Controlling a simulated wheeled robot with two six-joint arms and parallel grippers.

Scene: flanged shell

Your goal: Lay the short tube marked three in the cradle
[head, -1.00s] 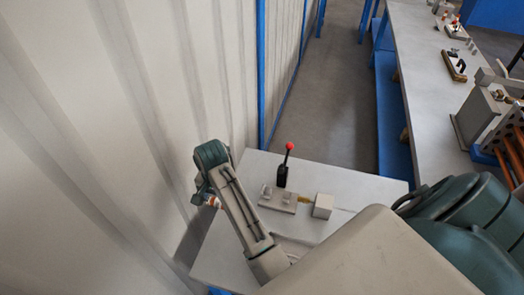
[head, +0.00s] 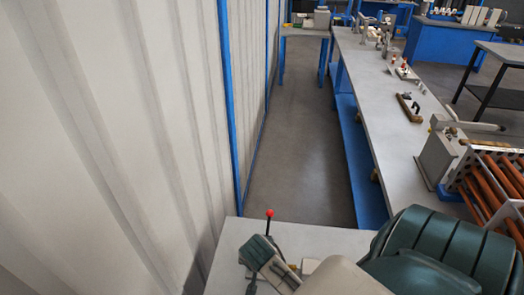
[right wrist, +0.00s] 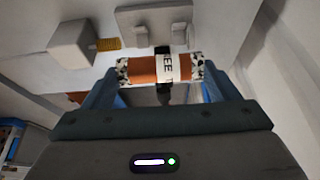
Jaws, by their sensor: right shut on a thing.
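In the right wrist view my right gripper (right wrist: 160,72) is shut on a short tube (right wrist: 142,71). The tube lies crosswise between the two blue fingers. It has an orange-brown body, black-and-white speckled ends and a white label on which "REE" reads. Beyond it is a light grey plate with raised blocks (right wrist: 154,22), which looks like the cradle; the tube appears apart from it. In the head view, a red-knobbed lever (head: 269,213) stands on the near table; my arm largely hides what is around it. My left gripper is not in view.
A white block (right wrist: 72,44) with a yellow ribbed piece stands beside the plate. In the head view a corrugated wall (head: 110,130) closes the left side. A long bench (head: 375,120) with fixtures runs down the right; the floor between (head: 300,140) is clear.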

